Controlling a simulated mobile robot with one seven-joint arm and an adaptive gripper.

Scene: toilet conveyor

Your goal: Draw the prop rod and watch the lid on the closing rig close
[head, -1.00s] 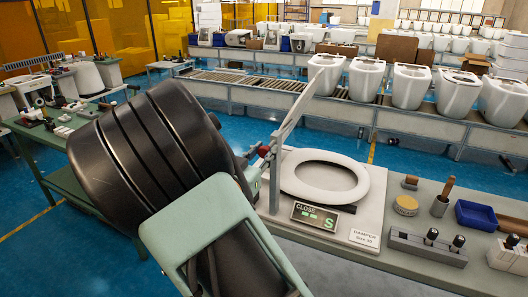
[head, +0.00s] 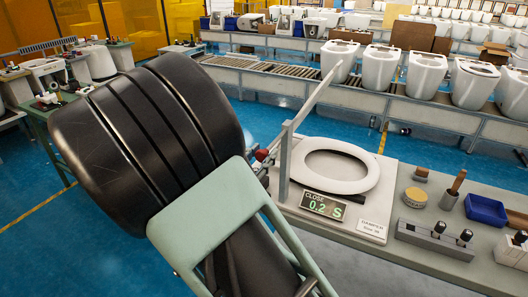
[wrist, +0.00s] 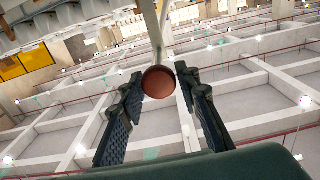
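The closing rig (head: 382,192) stands on the bench, with a white toilet seat (head: 370,180) lying flat on it. The lid (head: 321,93) stands raised and slanted, seen almost edge-on beside a grey post (head: 284,168). The display (head: 322,206) reads about 0.2 S. The prop rod's red knob (head: 262,155) shows left of the post, just beyond my dark arm. In the wrist view, my gripper (wrist: 159,82) has its two fingertips against either side of the round red-brown knob (wrist: 160,82).
Right of the rig are a round tan pad (head: 415,197), a blue bin (head: 486,210), a brush-like tool in a cup (head: 451,192) and a grey block with dark knobs (head: 436,240). A conveyor with toilet bowls (head: 420,76) runs behind, across blue floor.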

